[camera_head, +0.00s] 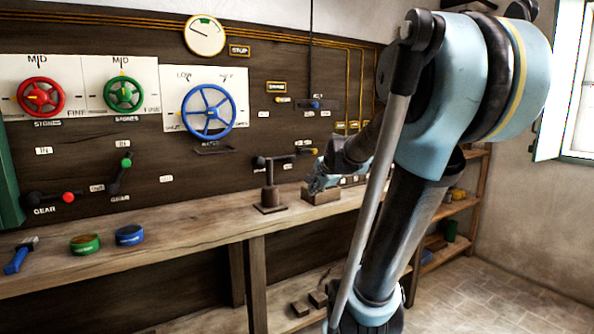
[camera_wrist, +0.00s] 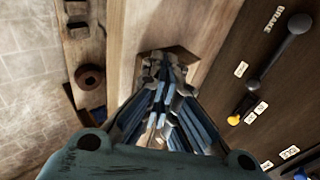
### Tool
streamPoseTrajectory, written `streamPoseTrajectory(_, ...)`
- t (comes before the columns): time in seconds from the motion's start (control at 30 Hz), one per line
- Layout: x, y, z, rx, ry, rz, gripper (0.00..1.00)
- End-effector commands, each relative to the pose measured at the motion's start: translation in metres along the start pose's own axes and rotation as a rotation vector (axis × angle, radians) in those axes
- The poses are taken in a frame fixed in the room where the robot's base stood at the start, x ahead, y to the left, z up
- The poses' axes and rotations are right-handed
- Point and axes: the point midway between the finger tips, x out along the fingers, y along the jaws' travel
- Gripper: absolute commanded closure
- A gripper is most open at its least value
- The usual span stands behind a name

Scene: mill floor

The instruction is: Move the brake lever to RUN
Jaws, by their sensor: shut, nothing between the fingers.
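The brake lever (camera_wrist: 275,55) shows on the dark wall board in the wrist view, under a BRAKE label. In the head view my gripper (camera_head: 318,184) is low over the bench, close to a wooden block (camera_head: 322,196).
A dark post on a base (camera_head: 270,190) stands on the bench (camera_head: 195,225) left of my gripper. Red, green and blue wheels (camera_head: 208,111) are on the board. Two tins (camera_head: 129,235) and a blue-handled tool (camera_head: 18,257) lie at left. The bench between is clear.

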Motion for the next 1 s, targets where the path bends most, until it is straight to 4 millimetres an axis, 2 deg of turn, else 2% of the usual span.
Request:
streamPoseTrajectory(0.1, 0.011, -0.021, -0.007, 0.186, -0.015, -0.03, 1.0)
streamPoseTrajectory(0.6, 0.063, -0.102, -0.04, 1.021, -0.133, -0.126, 1.0)
streamPoseTrajectory(0.8, 0.081, -0.126, -0.052, 1.296, -0.189, -0.145, 1.0)
streamPoseTrajectory(1.0, 0.09, -0.136, -0.058, 1.431, -0.219, -0.15, 1.0)
